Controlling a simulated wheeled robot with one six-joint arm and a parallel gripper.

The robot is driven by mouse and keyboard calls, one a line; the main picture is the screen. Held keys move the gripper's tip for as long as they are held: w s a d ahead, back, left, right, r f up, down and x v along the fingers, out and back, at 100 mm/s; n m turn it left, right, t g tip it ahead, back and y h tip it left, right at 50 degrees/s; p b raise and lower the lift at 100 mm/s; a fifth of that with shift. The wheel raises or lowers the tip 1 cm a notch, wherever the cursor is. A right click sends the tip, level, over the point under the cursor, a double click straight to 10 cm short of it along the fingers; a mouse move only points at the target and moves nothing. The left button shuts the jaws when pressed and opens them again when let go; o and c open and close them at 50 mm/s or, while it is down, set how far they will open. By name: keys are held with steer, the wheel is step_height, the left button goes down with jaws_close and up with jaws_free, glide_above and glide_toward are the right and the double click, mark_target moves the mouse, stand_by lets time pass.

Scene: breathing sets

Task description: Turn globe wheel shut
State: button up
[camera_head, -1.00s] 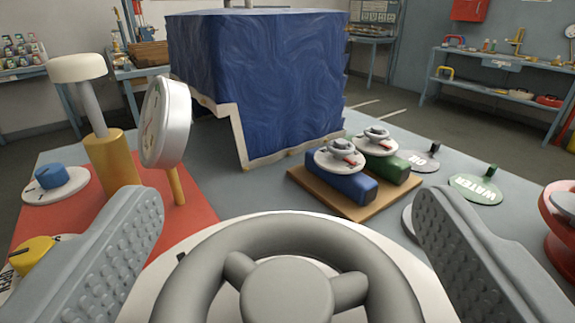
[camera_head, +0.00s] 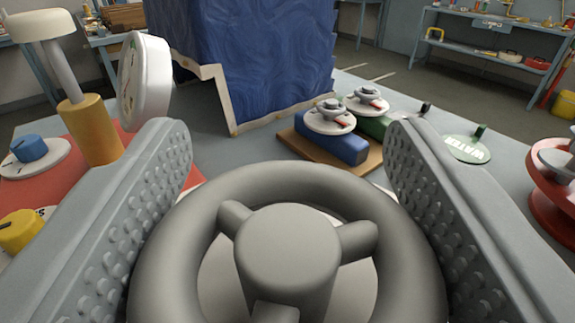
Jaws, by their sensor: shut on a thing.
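The globe wheel (camera_head: 286,250) is a thick grey handwheel with a round hub and three visible spokes, low in the middle of the view. It sits over a pale round plate that shows between the spokes. My gripper (camera_head: 289,165) has its two grey, studded fingers on either side of the wheel, left and right. The fingers are shut on the wheel's rim, and their tips reach past its far edge. The nearest part of the rim is cut off by the picture's bottom edge.
A white-topped yellow post (camera_head: 92,130), a white gauge (camera_head: 147,80) and blue (camera_head: 29,148) and yellow knobs stand left. A blue-draped block (camera_head: 250,60) stands behind. Blue and green valves on a wooden board (camera_head: 365,165) are right of centre, a red wheel (camera_head: 555,190) far right.

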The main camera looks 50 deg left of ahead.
steer(key=m+t+h, duration=0.4)
steer(key=h, duration=0.1)
steer(key=shift+w+d, duration=0.1)
steer(key=shift+w+d+m+t+h, duration=0.1)
steer(key=shift+d+m+t+h, duration=0.1)
steer(key=shift+m+t+h, duration=1)
steer(key=shift+d+m+h, duration=0.1)
steer(key=shift+m+h, duration=0.3)
steer(key=shift+h, duration=0.6)
steer(key=o, duration=1)
steer(key=shift+c, duration=0.2)
steer(key=v, duration=1.7)
steer(key=shift+r, duration=0.3)
steer(key=shift+d, duration=0.1)
